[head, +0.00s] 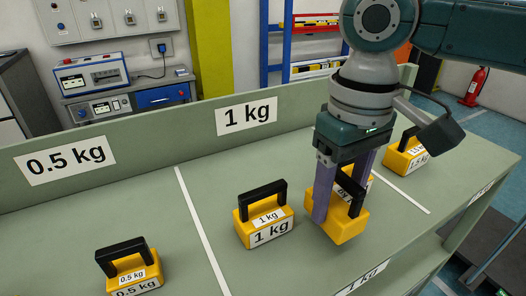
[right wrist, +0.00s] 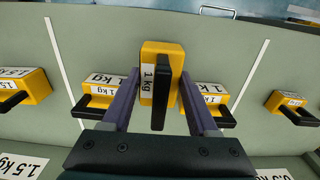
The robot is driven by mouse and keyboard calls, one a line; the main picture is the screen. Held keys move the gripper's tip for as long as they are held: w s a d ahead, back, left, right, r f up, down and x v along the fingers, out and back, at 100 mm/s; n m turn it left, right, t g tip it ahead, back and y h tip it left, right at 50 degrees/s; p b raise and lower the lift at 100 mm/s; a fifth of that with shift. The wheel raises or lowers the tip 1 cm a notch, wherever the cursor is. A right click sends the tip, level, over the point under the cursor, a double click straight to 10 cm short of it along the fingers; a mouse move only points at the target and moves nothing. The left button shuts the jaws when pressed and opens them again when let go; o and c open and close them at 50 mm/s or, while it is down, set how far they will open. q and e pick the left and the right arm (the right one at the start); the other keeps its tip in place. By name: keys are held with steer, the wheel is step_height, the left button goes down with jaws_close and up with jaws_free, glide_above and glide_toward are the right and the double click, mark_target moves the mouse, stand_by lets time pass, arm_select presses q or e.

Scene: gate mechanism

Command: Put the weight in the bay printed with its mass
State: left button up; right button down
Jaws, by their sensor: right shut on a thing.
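My right gripper (head: 341,196) points down over the bench and is shut on a yellow weight (head: 340,226) with a black handle. In the right wrist view this held weight (right wrist: 160,62) sits between the two fingers, and its label reads 1 kg. It is over the 1 kg bay, between two white lines; I cannot tell whether it touches the bench. Another 1 kg weight (head: 264,222) stands left of it in the head view. A further 1 kg weight (right wrist: 104,94) is mostly hidden behind my gripper in the head view. My left gripper is not in view.
The back wall carries a 0.5 kg sign (head: 66,160) and a 1 kg sign (head: 247,115). A 0.5 kg weight (head: 133,272) stands in the left bay. A 1.5 kg weight (head: 403,154) stands in the right bay. Bare bench lies between the weights.

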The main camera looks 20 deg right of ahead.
mark_target(338, 201)
steer(key=shift+f, duration=1.4)
steer(key=shift+c, duration=0.8)
jaws_free()
steer(key=shift+f, duration=0.15)
